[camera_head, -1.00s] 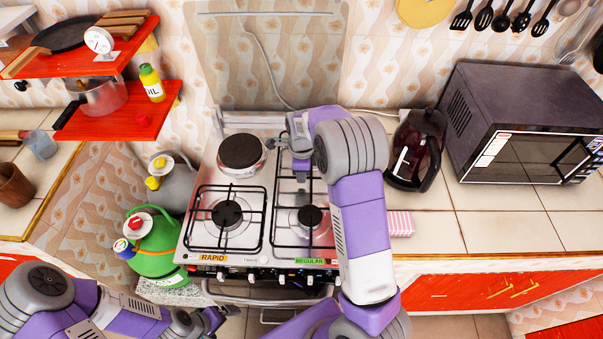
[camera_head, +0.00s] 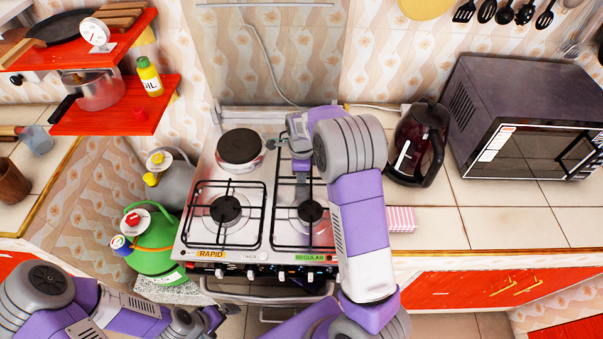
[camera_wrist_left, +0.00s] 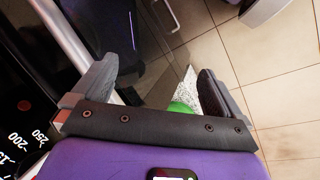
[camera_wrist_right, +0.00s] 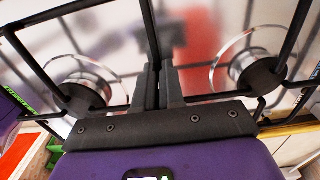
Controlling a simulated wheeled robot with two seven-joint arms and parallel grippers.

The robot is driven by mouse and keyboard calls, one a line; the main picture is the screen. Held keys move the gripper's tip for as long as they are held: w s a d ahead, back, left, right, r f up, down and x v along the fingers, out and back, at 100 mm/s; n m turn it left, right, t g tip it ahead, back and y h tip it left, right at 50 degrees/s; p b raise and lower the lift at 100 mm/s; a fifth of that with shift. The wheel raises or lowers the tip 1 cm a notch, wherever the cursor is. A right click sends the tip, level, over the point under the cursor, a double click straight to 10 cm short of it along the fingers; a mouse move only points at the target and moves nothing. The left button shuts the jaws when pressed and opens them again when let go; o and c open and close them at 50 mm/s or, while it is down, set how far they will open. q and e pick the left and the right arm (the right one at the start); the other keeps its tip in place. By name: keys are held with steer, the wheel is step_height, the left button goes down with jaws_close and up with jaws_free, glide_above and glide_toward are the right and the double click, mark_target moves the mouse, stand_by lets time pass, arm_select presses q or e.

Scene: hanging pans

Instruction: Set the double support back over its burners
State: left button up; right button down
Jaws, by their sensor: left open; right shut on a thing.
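The double support (camera_head: 275,215) is a black wire frame on the right side of the white gas stove (camera_head: 222,265). My right gripper (camera_head: 300,165) is shut on its middle bar, seen close up in the right wrist view (camera_wrist_right: 159,88). A burner shows at each side there, the left one (camera_wrist_right: 80,92) and the right one (camera_wrist_right: 257,72). In the head view the front right burner (camera_head: 310,211) shows within the frame; my arm hides the rear one. I cannot tell whether the frame rests or hangs slightly above. My left gripper (camera_wrist_left: 160,88) is open and empty, low before the stove.
A single support (camera_head: 262,205) stands over the front left burner, with a dark hotplate (camera_head: 240,147) behind. A green gas bottle (camera_head: 152,240) stands at left. A kettle (camera_head: 417,145), a pink striped box (camera_head: 401,219) and a microwave (camera_head: 530,125) stand on the right counter.

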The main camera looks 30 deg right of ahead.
stand_by(0.5)
steer(key=c, duration=1.2)
jaws_free()
steer(key=shift+f, duration=0.1)
steer(key=shift+o, duration=0.2)
step_height(320, 180, up, 8)
steer(key=shift+f+p, duration=0.2)
steer(key=shift+p, duration=0.7)
